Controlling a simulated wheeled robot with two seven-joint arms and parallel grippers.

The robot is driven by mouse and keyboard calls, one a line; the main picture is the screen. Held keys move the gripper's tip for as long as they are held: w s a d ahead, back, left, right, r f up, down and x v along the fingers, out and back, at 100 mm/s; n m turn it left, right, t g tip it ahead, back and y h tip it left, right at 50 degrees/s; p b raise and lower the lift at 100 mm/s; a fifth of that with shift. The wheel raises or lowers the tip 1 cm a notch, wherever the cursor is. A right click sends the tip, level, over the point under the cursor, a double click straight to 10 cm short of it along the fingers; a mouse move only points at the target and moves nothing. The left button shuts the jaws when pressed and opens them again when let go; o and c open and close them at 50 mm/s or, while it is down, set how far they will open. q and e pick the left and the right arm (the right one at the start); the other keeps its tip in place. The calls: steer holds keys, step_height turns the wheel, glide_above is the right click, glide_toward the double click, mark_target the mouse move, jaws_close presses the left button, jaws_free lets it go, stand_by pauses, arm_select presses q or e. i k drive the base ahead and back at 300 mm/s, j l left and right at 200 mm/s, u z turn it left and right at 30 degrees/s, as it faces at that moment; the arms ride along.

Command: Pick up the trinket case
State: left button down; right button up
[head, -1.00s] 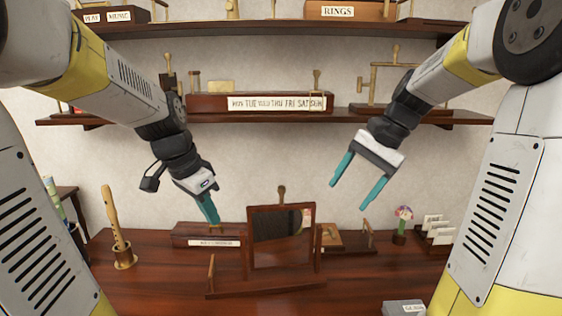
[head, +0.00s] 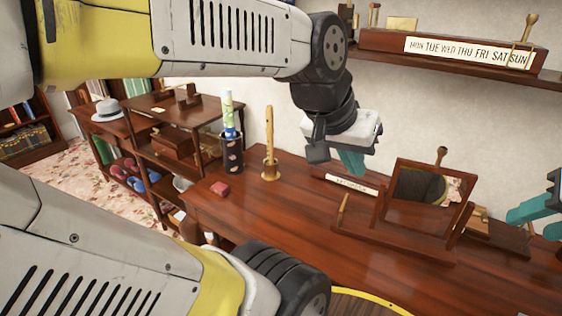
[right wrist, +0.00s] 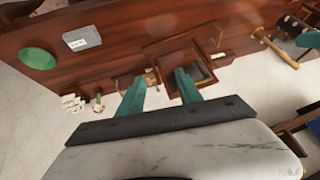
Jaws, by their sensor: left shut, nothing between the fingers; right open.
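No object in view is clearly labelled as the trinket case. A long low box with a white label (head: 352,183) stands behind the mirror. My left gripper (head: 353,161) is shut and empty, above that labelled box and well right of the red box. My right gripper (head: 533,214) is partly in the head view at the right edge, open and empty. Its spread teal fingers also show in the right wrist view (right wrist: 159,88).
A tilting mirror (head: 386,232) stands on the desk (head: 300,222). A grey labelled box (right wrist: 82,39) and green disc (right wrist: 37,59) show in the right wrist view.

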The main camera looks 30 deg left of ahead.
mark_target(219, 189)
steer(key=u, duration=1.85)
steer(key=i+j, duration=0.4)
steer(key=i+j+z, duration=0.1)
steer(key=i+j, duration=0.3)
steer(key=j, duration=0.2)
